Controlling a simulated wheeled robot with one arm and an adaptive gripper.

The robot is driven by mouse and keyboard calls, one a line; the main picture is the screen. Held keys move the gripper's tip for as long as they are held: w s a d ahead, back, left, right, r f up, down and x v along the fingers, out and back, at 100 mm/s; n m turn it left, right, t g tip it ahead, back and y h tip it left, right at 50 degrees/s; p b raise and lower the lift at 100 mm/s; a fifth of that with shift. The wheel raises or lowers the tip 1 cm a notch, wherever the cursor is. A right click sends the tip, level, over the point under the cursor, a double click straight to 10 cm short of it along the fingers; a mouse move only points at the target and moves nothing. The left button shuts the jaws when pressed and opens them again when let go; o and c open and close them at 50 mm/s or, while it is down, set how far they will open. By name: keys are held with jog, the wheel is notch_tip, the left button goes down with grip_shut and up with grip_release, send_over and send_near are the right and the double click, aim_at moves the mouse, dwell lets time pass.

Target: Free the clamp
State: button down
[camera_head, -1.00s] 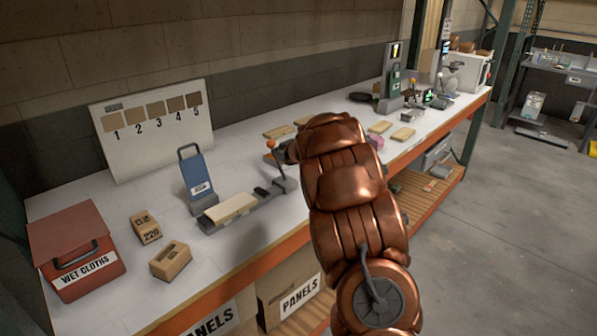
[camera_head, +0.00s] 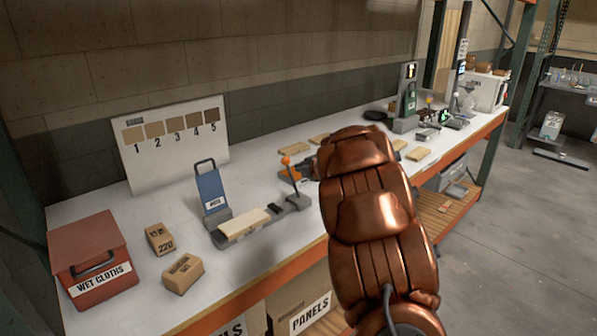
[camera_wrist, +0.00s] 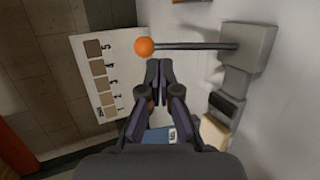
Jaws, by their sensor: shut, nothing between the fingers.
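The clamp is a long grey base (camera_head: 291,207) on the white bench, with a pale wooden panel (camera_head: 244,223) lying on its left part and a black pad (camera_head: 275,209) beside the panel. A thin dark lever (camera_head: 292,183) with an orange knob (camera_head: 286,160) stands up at its right end. My gripper (camera_head: 299,170) is just right of the lever, below the knob. In the wrist view my gripper (camera_wrist: 159,63) is shut and empty, its tips close to the orange knob (camera_wrist: 144,47) and the lever (camera_wrist: 195,46). I cannot tell whether they touch.
A blue upright holder (camera_head: 209,190) stands behind the clamp. A numbered swatch board (camera_head: 175,165) leans on the wall. Sanding blocks (camera_head: 183,273) and a red wet-cloths box (camera_head: 93,257) are at left. Loose panels (camera_head: 294,149) lie behind my arm.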

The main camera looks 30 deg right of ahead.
jog(key=b+v, duration=0.1)
jog(key=v, duration=0.7)
jog(key=shift+a+r, duration=0.25)
jog(key=shift+r, duration=0.1)
jog(key=shift+w, duration=0.1)
jog(key=s+r+m+g+h, duration=0.1)
jog(key=s+r+m+h, duration=0.35)
jog(key=r+m, duration=0.2)
jog(key=s+a+f+m+g+h, duration=0.2)
jog(key=s+m+g+h, duration=0.1)
jog(key=s+m, duration=0.3)
jog(key=s+a+f+m+g+y, duration=0.2)
jog(key=s+a+f, duration=0.3)
jog(key=s+a, duration=0.5)
jog(key=s+a+f+m+g+y, duration=0.1)
jog(key=s+a+f+g+y, duration=0.2)
jog(key=s+a, duration=0.6)
jog(key=s+a+f+m+g+y, duration=0.2)
jog(key=s+a+f+g, duration=0.4)
jog(key=s+a, duration=0.4)
jog(key=s+f+y, duration=0.1)
jog(key=s, duration=0.3)
jog(key=shift+a+m, duration=0.35)
jog(key=shift+y, duration=0.25)
